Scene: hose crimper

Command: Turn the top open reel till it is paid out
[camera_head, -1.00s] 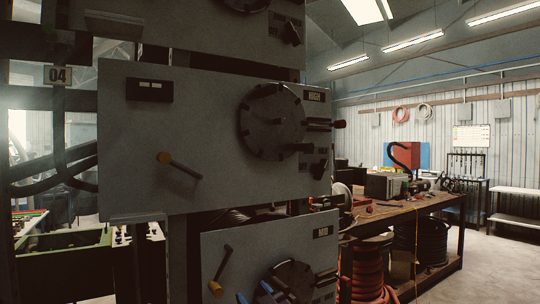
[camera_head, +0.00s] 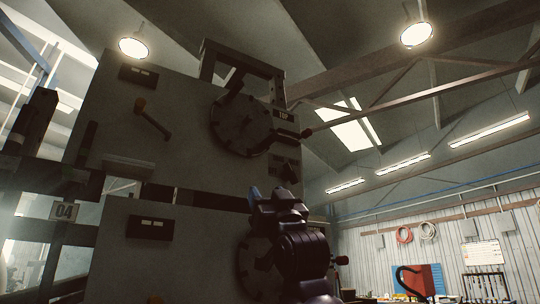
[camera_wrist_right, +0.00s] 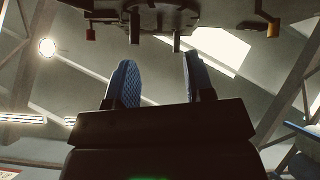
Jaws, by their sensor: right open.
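The top reel (camera_head: 240,125) is a dark round disc with a notched rim on the upper grey panel, beside a label reading TOP. My left gripper is not in view.
A second panel (camera_head: 185,255) with another round reel lies below, partly behind my right arm. A dark lever (camera_head: 295,134) sticks out right of the top reel. A frame (camera_head: 243,58) rises above the panel. Open room lies to the right, with a wall board (camera_head: 482,253) far back.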

